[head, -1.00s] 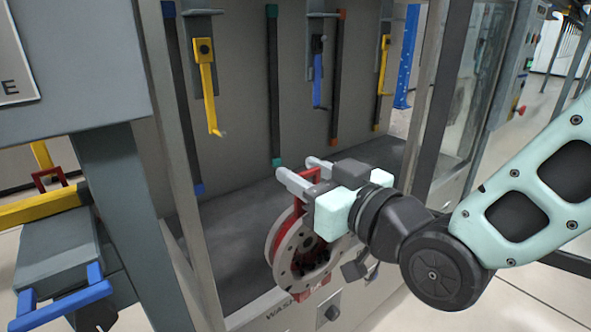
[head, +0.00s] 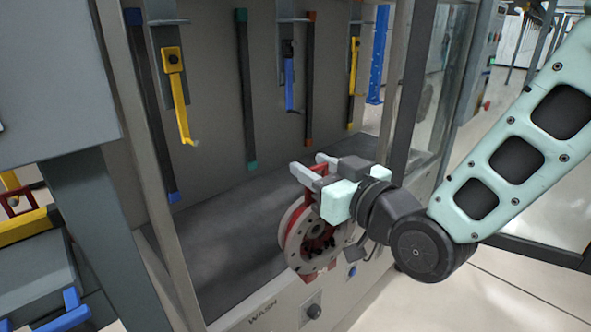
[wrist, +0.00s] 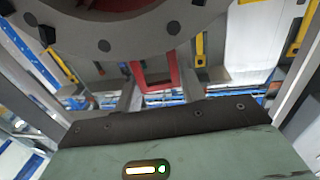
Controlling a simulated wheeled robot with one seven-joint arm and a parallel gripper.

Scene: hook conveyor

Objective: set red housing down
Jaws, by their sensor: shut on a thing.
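The red housing (head: 318,240) is a round part with a grey flange face with bolt holes and a red frame handle on top. My gripper (head: 312,172) is shut on that red handle, and the housing hangs below it, upright. It is in front of the wash cabinet's front edge in the head view. In the wrist view the grey flange (wrist: 120,32) fills the top, and the red handle (wrist: 157,75) shows between my gripper fingers (wrist: 155,92). Whether the housing touches the cabinet edge is not clear.
The wash cabinet floor (head: 225,215) is a bare dark surface behind the housing. Yellow hooks (head: 178,95) and a blue hook (head: 289,80) hang on its back wall. A grey post (head: 90,230) stands at the left.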

